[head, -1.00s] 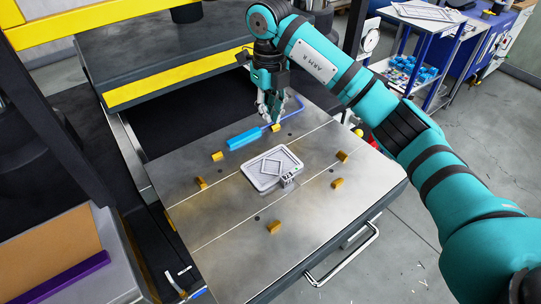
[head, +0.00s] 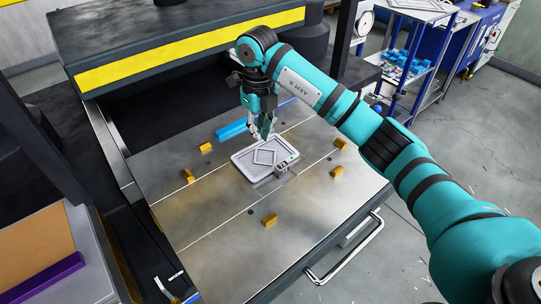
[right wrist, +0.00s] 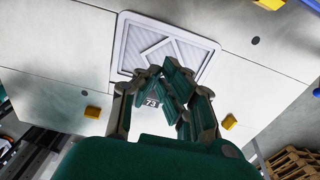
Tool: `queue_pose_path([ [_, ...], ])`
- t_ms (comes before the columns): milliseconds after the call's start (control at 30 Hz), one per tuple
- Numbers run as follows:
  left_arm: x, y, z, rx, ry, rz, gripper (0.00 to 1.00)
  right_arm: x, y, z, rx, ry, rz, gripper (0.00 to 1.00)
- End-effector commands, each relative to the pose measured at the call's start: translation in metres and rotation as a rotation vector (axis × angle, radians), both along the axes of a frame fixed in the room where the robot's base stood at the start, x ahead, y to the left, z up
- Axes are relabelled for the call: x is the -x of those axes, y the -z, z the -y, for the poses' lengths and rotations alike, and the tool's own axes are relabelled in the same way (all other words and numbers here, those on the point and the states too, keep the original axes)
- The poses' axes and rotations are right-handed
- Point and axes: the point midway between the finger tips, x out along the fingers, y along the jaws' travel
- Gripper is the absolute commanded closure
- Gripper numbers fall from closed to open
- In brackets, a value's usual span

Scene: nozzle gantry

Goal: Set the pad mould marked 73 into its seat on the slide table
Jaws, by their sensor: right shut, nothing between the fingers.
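The pad mould (head: 265,153) is a pale grey, rounded tray with a raised diamond. It lies flat on the metal slide table (head: 225,225), apart from the yellow blocks. Its 73 tag (head: 282,167) is on the near side; the tag also shows between my fingers in the right wrist view (right wrist: 151,100). My right gripper (head: 264,138) points down at the mould's far edge, shut and empty; I cannot tell whether it touches. In the right wrist view my fingers (right wrist: 163,70) cover part of the mould (right wrist: 140,38). I cannot tell whether the mould is seated. My left gripper is out of view.
Several yellow blocks stand around the mould, such as the near one (head: 269,220) and the left one (head: 188,176). A yellow-striped press beam (head: 190,50) overhangs the far side. The table's front is clear.

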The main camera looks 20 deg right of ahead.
Motion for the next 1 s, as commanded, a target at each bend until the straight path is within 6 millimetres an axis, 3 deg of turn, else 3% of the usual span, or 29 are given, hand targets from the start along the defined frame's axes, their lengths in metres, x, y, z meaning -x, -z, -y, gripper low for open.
queue_pose_path([
  [300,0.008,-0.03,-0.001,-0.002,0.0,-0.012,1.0,0.004,0.062,0.001,0.0,0.0,-0.004,1.0],
  [600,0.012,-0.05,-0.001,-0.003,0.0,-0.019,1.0,0.035,0.061,0.013,0.0,0.0,-0.001,1.0],
  [1000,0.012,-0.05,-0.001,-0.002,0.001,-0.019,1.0,0.038,0.063,0.015,0.001,0.0,0.0,1.0],
])
